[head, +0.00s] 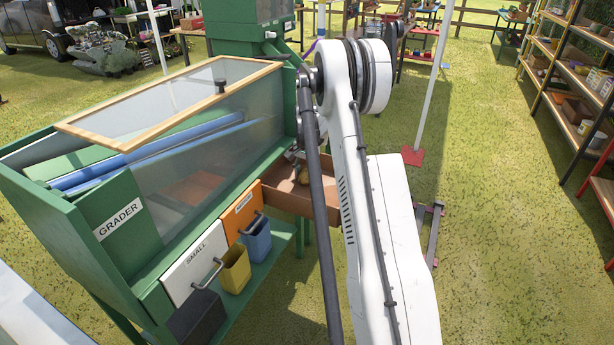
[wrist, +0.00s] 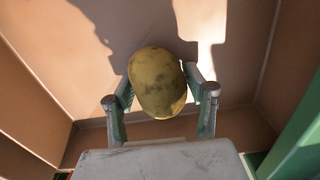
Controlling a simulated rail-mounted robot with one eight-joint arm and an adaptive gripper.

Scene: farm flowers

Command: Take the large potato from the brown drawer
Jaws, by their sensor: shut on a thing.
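The large potato (wrist: 157,82) is yellow-brown with dark specks. In the wrist view it sits between the two fingers of my gripper (wrist: 160,100), which is shut on it. The brown drawer (wrist: 110,60) surrounds it, with its walls on the left, right and near side. I cannot tell whether the potato touches the drawer floor. In the head view the brown drawer (head: 285,192) is pulled out of the green grader, and a bit of the potato (head: 304,174) shows inside it. My arm hides much of the drawer and gripper there.
The green grader (head: 115,235) has a white drawer marked SMALL (head: 190,262) and an orange drawer (head: 241,212), both shut. Yellow (head: 236,270) and blue (head: 258,242) bins stand below. A framed clear lid (head: 165,100) is above.

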